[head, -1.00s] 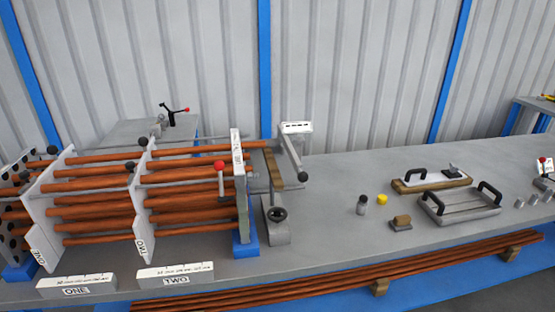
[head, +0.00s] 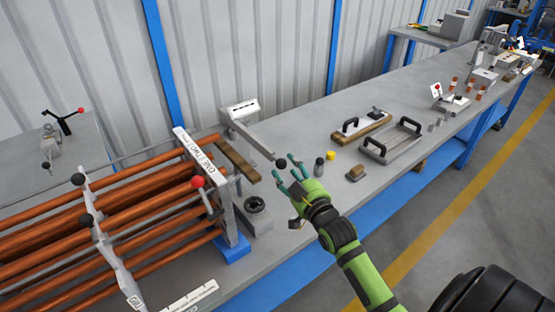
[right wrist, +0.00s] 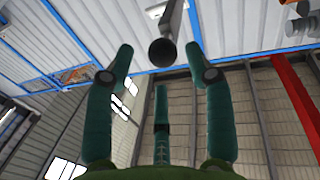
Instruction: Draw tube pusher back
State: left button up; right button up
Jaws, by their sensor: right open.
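A tube bundle of copper-coloured tubes (head: 120,207) passes through white plates on the left in the head view. At its right end a white-labelled post carries a grey lever bar (head: 250,135) that ends in a black knob (head: 281,163), seemingly the tube pusher's handle. My right gripper (head: 291,175), green with teal fingers, is open and empty right beside the knob. In the right wrist view the knob (right wrist: 163,52) lies ahead, between and beyond the spread fingertips (right wrist: 162,68); I see no contact. My left gripper is out of view.
A brown wooden strip (head: 238,160) and a grey block with a round hole (head: 256,207) sit by the bundle's end plate. A red-knobbed lever (head: 197,182) stands close by. Small cylinders, a yellow cap (head: 331,156) and a handled tray (head: 394,143) lie to the right.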

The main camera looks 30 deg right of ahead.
jog(key=w, duration=0.3)
jog(key=shift+w+p, duration=0.3)
jog(key=shift+p, duration=0.05)
jog(key=shift+w, duration=0.25)
jog(key=shift+d, duration=0.1)
grip_shut()
jog(key=shift+d, duration=0.3)
jog(key=d, duration=0.5)
jog(key=shift+w+r, duration=0.2)
jog(key=shift+w, duration=0.05)
jog(key=shift+c, duration=0.9)
grip_release()
jog(key=shift+o, duration=0.9)
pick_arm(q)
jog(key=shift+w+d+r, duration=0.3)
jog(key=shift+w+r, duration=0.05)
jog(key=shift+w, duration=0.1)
pick_arm(e)
send_near(283, 162)
jog(key=d, duration=0.3)
jog(key=d+f, duration=0.1)
jog(key=d, duration=0.1)
jog(key=shift+s+d+f, duration=0.1)
jog(key=shift+s+d, duration=0.2)
jog(key=shift+d, duration=0.05)
